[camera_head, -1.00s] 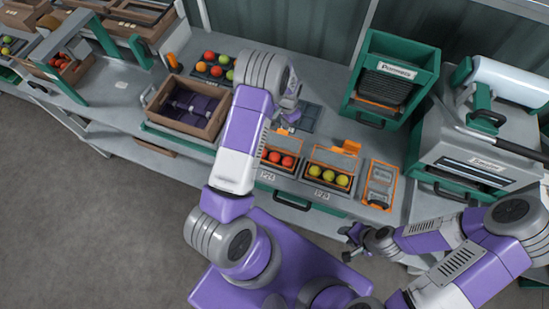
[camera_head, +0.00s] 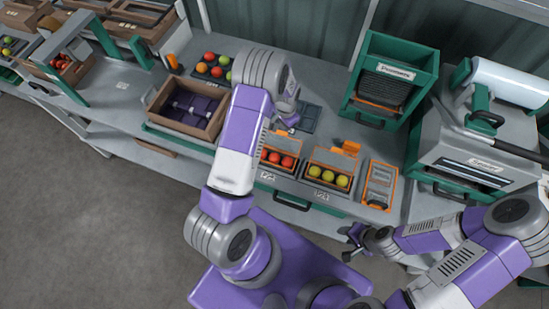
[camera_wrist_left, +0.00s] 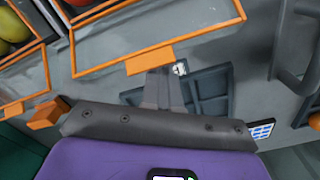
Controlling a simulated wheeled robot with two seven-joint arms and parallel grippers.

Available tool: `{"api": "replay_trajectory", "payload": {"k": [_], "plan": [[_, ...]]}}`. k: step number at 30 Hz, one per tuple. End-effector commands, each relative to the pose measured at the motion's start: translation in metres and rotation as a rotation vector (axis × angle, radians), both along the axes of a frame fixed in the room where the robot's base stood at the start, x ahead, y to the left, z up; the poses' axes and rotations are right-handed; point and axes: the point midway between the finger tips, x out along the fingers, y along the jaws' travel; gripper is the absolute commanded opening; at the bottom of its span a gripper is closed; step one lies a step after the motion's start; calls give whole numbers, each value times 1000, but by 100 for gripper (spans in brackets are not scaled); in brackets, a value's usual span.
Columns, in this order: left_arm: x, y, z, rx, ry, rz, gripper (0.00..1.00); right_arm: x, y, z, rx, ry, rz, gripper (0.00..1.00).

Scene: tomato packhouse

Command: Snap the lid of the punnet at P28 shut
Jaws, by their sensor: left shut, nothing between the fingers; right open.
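Two clear punnets with orange rims stand on the bench, one with red tomatoes (camera_head: 278,159) and one with yellow tomatoes (camera_head: 328,176). Labels in front are too small to read surely. Both lids stand raised at the back. The red punnet's lid (camera_wrist_left: 205,22) fills the upper wrist view, with its orange tab (camera_wrist_left: 150,62) pointing at my fingers. My left gripper (camera_head: 291,124) is shut and empty behind this lid; its fingertips (camera_wrist_left: 162,92) are close to the tab, and contact cannot be told. My right gripper (camera_head: 352,245) is open, away from the punnets at the bench's front edge.
A flat closed orange-rimmed punnet (camera_head: 379,184) lies to the right. A dark tray (camera_wrist_left: 208,92) lies behind the punnets. A green dispenser (camera_head: 393,75) and a wrapping machine (camera_head: 470,150) stand right. A brown crate (camera_head: 188,111) and a tomato tray (camera_head: 211,68) are left.

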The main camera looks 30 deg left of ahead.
Motion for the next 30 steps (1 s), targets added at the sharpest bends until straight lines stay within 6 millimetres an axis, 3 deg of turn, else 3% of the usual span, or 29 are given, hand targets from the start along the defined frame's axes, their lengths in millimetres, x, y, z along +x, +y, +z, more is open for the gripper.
{"api": "replay_trajectory", "payload": {"k": [30], "plan": [[-41,-10,11,-1,3,0,0,0,0,15,0,0,0,43]]}}
